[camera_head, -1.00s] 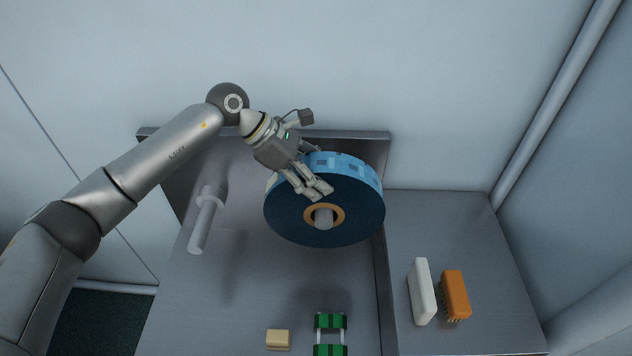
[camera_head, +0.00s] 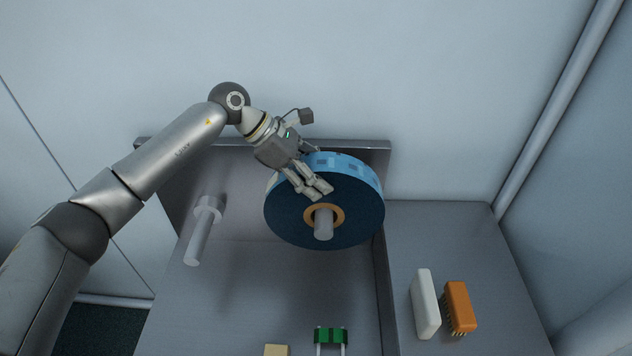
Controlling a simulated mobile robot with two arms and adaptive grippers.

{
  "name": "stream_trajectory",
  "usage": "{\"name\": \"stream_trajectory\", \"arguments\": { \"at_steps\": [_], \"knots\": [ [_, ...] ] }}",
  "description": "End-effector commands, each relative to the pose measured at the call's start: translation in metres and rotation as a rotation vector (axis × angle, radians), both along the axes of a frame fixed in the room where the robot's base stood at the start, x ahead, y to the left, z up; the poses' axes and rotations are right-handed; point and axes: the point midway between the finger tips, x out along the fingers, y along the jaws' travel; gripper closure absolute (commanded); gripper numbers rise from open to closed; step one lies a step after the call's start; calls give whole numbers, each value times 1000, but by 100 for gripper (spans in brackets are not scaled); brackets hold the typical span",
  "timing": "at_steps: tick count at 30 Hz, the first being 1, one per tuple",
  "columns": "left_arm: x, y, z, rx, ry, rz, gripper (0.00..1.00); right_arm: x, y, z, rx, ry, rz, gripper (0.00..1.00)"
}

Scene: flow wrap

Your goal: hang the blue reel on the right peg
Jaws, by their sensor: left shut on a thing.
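The blue reel (camera_head: 290,222) is a thick roll with a dark blue face, a lighter blue patterned edge and an orange-brown core. The right peg (camera_head: 323,226) shows through the core, its grey end standing out in front of the reel's face. My left gripper (camera_head: 318,190) is shut on the upper part of the reel, with fingers across its front face. The back of the reel and the peg's base are hidden. The left peg (camera_head: 200,236) is bare. My right gripper is not in view.
An upright grey panel (camera_head: 175,165) stands behind the pegs. A white block (camera_head: 425,304) and an orange brush (camera_head: 459,307) lie on the surface at right. A green part (camera_head: 331,335) and a tan block (camera_head: 276,350) are at the bottom edge. The surface below the reel is clear.

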Motion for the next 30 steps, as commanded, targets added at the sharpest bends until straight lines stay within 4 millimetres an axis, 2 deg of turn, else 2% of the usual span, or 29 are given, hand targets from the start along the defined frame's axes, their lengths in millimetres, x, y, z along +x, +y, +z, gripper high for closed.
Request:
{"name": "stream_trajectory", "arguments": {
  "at_steps": [12, 21, 22, 27, 30],
  "knots": [
    [18, -1, 2, -5, -4, -1, 85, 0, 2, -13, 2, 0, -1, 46],
    [19, -1, 3, -4, -4, -1, 85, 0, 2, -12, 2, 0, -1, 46],
    [19, -1, 3, -4, -4, -1, 45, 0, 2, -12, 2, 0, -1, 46],
    [19, -1, 2, -3, -2, -1, 24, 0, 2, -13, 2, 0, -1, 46],
    [19, 0, 1, -2, -1, 0, 21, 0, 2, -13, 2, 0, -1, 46]
  ]
}}
